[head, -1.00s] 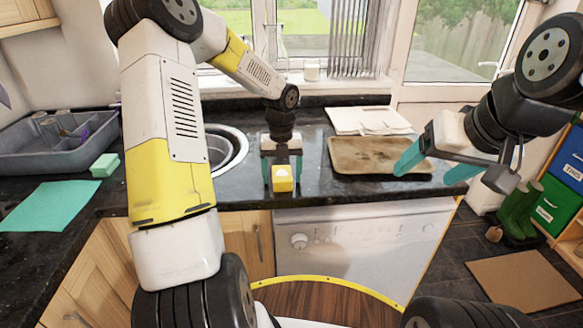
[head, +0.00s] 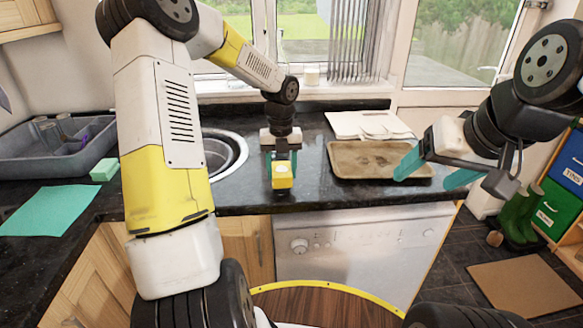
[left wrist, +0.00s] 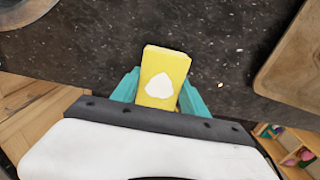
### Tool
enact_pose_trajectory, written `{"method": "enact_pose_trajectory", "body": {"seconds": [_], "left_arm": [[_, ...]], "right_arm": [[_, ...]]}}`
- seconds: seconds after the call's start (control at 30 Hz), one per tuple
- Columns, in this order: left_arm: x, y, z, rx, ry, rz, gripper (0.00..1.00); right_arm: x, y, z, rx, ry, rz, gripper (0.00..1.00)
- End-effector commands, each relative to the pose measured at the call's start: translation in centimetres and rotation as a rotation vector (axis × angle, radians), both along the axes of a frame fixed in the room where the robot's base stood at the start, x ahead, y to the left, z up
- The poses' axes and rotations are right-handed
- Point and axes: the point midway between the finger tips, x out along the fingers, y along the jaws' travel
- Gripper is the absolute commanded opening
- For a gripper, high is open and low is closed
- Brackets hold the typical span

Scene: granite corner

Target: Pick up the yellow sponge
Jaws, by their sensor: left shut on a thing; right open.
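The yellow sponge (head: 282,183) has a white mark on its face and is at the front edge of the black counter. My left gripper (head: 281,172), with teal fingers, is shut on the sponge from both sides. In the left wrist view the sponge (left wrist: 161,78) stands between the two teal fingers (left wrist: 159,90), with the counter behind it. I cannot tell whether the sponge touches the counter. My right gripper (head: 436,178) is open and empty, in front of the counter on the right.
A brown baking tray (head: 375,173) lies right of the sponge, with pale boards (head: 365,122) behind it. A round sink (head: 228,142) is to the left. A green sponge (head: 104,169), teal cloth (head: 50,209) and grey rack (head: 90,150) occupy the left counter.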

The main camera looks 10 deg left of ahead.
Motion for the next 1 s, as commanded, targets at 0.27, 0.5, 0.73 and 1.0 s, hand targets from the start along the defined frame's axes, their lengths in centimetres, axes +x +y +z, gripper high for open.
{"method": "enact_pose_trajectory", "body": {"seconds": [0.27,0.5,0.73,1.0], "left_arm": [[-5.4,-2.6,1.0,0.002,-0.001,-0.003,0.13],[-10.9,-5.4,1.5,0.002,-0.002,-0.002,0.13],[-13.7,-6.9,1.8,0.0,-0.001,-0.001,0.13],[-14.3,-7.2,1.8,-0.001,-0.001,0.0,0.13]], "right_arm": [[0.0,0.0,0.0,0.0,0.0,0.0,0.74],[0.0,0.0,0.0,0.0,0.0,0.0,0.74],[0.0,0.0,0.0,0.0,0.0,0.0,0.74],[0.0,0.0,0.0,0.0,0.0,0.0,0.74]]}}
